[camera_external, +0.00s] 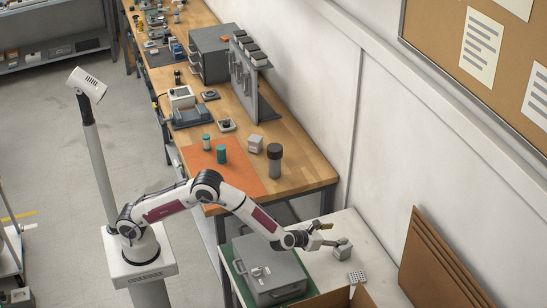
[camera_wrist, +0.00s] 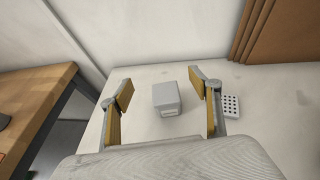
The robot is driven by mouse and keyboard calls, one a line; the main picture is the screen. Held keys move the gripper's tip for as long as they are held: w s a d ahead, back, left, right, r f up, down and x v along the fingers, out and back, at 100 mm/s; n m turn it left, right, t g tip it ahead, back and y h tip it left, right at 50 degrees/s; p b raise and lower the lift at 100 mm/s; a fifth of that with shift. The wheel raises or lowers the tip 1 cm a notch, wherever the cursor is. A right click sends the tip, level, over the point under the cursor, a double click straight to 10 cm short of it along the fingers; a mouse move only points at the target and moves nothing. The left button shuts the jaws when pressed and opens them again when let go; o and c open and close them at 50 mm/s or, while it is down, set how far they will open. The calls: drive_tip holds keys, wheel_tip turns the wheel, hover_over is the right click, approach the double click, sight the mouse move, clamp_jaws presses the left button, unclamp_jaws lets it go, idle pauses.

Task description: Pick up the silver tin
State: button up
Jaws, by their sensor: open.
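A small silver-grey box-shaped tin (camera_external: 343,252) stands on the pale table (camera_external: 318,263). In the wrist view the tin (camera_wrist: 166,96) shows a pale label on its near side. My gripper (camera_external: 329,235) is open and empty, just left of and above the tin in the external view. In the wrist view my gripper's two fingers (camera_wrist: 162,86) lie on either side of the tin, with gaps at both sides. I see no contact.
A small plate with holes (camera_wrist: 232,104) lies right of the tin. A large grey case (camera_external: 270,270) sits on a green mat at the left. An open cardboard box (camera_external: 345,298) is at the front. Brown boards (camera_external: 440,262) lean on the wall. A wooden bench (camera_external: 300,165) stands behind.

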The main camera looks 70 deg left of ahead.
sight(342, 249)
drive_tip(key=shift+f, duration=2.8)
drive_tip(key=shift+f, duration=0.45)
drive_tip(key=shift+w+f, duration=0.15)
drive_tip(key=shift+f, duration=0.05)
drive_tip(key=shift+x, duration=2.35)
drive_tip(key=c, duration=1.4)
